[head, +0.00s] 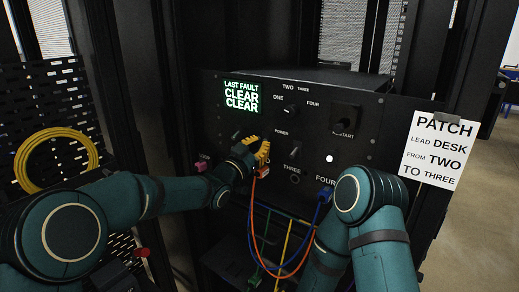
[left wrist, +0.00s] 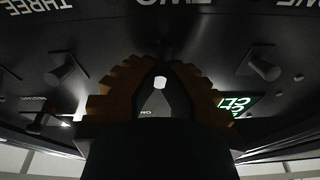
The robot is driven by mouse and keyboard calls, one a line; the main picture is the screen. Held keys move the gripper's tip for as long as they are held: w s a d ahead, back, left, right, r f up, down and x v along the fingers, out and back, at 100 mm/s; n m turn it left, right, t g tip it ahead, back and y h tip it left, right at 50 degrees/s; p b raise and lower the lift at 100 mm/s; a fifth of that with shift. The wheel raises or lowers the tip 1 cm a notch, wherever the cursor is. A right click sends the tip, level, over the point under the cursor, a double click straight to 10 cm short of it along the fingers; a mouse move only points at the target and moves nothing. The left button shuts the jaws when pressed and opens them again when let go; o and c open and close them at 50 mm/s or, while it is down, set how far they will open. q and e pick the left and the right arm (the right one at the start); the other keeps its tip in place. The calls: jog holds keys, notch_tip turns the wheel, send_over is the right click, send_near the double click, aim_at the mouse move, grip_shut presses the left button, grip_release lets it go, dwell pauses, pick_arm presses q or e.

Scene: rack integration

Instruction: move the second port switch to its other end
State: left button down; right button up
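The black rack unit (head: 350,95) faces me with a lit fault display, knobs and small switches. My left gripper (head: 262,152), with yellow-orange ridged fingers, is at the panel's lower left, below the display. In the left wrist view its fingers (left wrist: 162,62) lean close together, with a gap between them. A pale-tipped part (left wrist: 160,82) shows in that gap; a TWO label (left wrist: 185,2) is just beyond. The fingers and dark shading hide the second port switch, so contact is unclear. Other dark switch levers stand to the left (left wrist: 66,72) and right (left wrist: 256,60). My right gripper is not visible.
Orange and blue cables (head: 254,220) hang below the unit; a blue plug (head: 325,194) sits near FOUR. A pink plug (head: 200,166) is at left. A paper note (head: 438,150) hangs at right. A coiled yellow cable (head: 55,160) hangs on the left perforated panel.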

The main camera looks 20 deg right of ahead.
pick_arm(q)
jog(key=shift+w+f+t+h, duration=0.1)
jog(key=shift+f+t+h, duration=0.3)
jog(key=shift+t+h, duration=0.4)
jog(key=shift+d, duration=0.1)
jog(key=c, duration=1)
grip_release()
jog(key=v, duration=1.2)
jog(key=shift+w+f, duration=0.1)
jog(key=shift+f, duration=0.05)
